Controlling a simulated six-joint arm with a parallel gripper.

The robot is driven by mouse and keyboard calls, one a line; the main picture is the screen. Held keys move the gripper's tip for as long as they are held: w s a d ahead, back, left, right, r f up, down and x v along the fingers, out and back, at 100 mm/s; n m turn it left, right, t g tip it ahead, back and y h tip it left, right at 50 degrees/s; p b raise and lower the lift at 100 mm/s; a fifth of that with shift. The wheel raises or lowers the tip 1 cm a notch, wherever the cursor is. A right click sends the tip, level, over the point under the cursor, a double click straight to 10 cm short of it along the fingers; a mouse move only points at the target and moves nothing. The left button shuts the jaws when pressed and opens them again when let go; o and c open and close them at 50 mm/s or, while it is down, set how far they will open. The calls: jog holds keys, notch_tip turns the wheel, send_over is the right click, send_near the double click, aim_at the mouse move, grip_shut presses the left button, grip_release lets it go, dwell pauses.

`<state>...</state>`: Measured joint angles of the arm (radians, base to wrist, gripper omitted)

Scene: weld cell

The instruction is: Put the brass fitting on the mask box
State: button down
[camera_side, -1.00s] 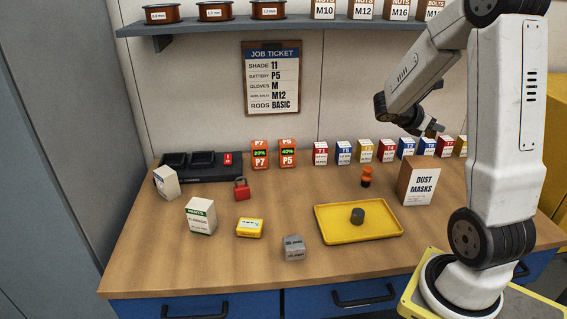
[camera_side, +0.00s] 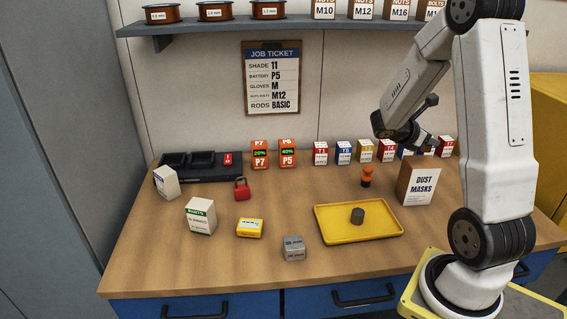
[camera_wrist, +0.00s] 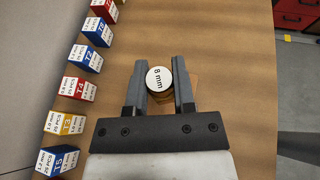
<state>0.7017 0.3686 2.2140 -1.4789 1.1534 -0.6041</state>
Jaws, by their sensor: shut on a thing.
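The mask box (camera_side: 418,183) is a brown carton with a white "DUST MASKS" label, standing upright at the right of the bench. My gripper (camera_side: 426,146) is above it in the side view. In the wrist view my gripper (camera_wrist: 159,84) is shut on a round piece with a white top marked "8 mm", which I take as the brass fitting (camera_wrist: 159,78). Its sides are mostly hidden there, and I cannot make it out in the side view. A tan surface, probably the box top (camera_wrist: 190,88), shows below the fingers. I cannot tell whether fitting and box touch.
A row of coloured cartons (camera_side: 343,152) stands along the back, close behind the mask box. A yellow tray (camera_side: 335,232) with a dark cylinder (camera_side: 357,215) lies left of the box.

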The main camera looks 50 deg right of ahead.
aim_at(425, 150)
jog(key=shift+f, duration=1.7)
jog(key=shift+f, duration=0.1)
jog(key=shift+c, duration=2.2)
grip_release()
jog(key=shift+a, duration=0.15)
jog(key=v, duration=1.2)
